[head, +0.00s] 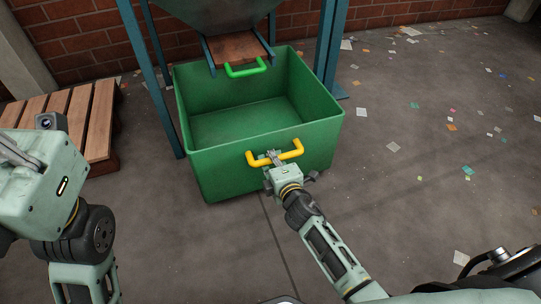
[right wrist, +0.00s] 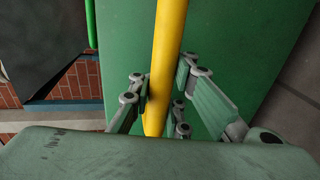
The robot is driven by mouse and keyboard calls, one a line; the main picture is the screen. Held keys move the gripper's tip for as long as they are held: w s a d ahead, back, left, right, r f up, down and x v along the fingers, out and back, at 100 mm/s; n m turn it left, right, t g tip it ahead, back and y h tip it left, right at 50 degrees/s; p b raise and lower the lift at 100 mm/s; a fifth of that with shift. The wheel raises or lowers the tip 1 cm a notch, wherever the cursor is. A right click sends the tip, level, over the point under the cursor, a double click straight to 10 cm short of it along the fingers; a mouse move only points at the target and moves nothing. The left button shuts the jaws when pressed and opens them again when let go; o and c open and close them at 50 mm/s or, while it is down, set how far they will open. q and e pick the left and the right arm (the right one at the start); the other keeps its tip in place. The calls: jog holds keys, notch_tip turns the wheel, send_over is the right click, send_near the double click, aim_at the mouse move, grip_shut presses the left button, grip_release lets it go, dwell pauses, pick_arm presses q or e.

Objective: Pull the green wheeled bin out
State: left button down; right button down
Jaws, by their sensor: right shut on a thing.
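The green bin (head: 220,168) stands on the floor under a hopper, and it looks empty inside. A yellow handle (head: 292,151) is fixed to its near wall. My right gripper (head: 274,158) is at the middle of this handle. In the right wrist view its fingers (right wrist: 160,100) close around the yellow bar (right wrist: 170,40) from both sides, with the green bin wall (right wrist: 230,50) behind. The bin's wheels are hidden from view.
A hopper (head: 215,15) with a brown flap and a green handle (head: 245,68) hangs over the bin's back. Blue posts (head: 150,75) flank the bin. A wooden pallet (head: 95,125) lies left. Paper scraps litter the floor at right. The floor before the bin is clear.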

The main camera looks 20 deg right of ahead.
jog(key=shift+w+r, duration=0.1)
jog(key=shift+r, duration=0.1)
jog(key=c, duration=1.6)
grip_release()
jog(key=shift+c, duration=0.2)
jog(key=shift+s, duration=0.35)
jog(key=v, duration=1.1)
jog(key=shift+s, duration=0.2)
